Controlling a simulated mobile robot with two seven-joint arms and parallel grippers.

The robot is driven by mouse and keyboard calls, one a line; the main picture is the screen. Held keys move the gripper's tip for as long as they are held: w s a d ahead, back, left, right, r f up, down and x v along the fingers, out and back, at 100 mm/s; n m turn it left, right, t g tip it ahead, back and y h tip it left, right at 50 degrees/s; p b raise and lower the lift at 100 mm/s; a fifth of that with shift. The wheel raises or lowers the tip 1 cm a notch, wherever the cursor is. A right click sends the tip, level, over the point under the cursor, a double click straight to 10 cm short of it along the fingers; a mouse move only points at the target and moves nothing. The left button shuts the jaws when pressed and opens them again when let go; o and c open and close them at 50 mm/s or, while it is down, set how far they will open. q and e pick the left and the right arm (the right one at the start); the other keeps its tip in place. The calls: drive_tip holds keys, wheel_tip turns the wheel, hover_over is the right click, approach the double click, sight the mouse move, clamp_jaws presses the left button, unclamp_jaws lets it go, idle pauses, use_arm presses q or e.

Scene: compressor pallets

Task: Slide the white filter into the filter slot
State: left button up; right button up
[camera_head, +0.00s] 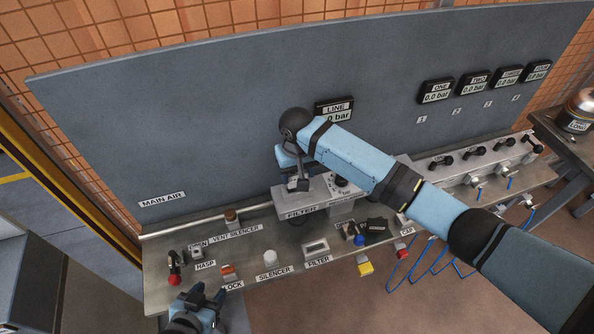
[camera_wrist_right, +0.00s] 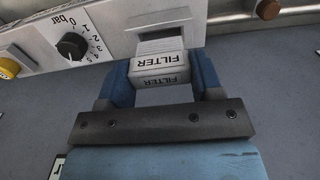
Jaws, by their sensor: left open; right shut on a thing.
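The white filter (camera_wrist_right: 158,66), a small block marked FILTER, is between the blue fingers of my right gripper (camera_wrist_right: 161,80) in the right wrist view. Its far end is at the mouth of the filter slot (camera_wrist_right: 163,34) in the pale grey housing; I cannot tell how deep it sits. In the head view my right gripper (camera_head: 295,165) is above the housing (camera_head: 300,203) labelled FILTER, and the filter is hidden there. My left gripper (camera_head: 196,308) is open and empty at the bench's front left edge, near the lock and hasp labels.
A pressure knob (camera_wrist_right: 71,46) and a yellow button (camera_wrist_right: 8,68) are beside the slot. The grey panel (camera_head: 200,120) stands behind.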

drive_tip(key=shift+p, duration=0.6)
idle(0.3)
idle(0.9)
drive_tip(key=shift+f, duration=0.1)
drive_tip(key=shift+f, duration=0.4)
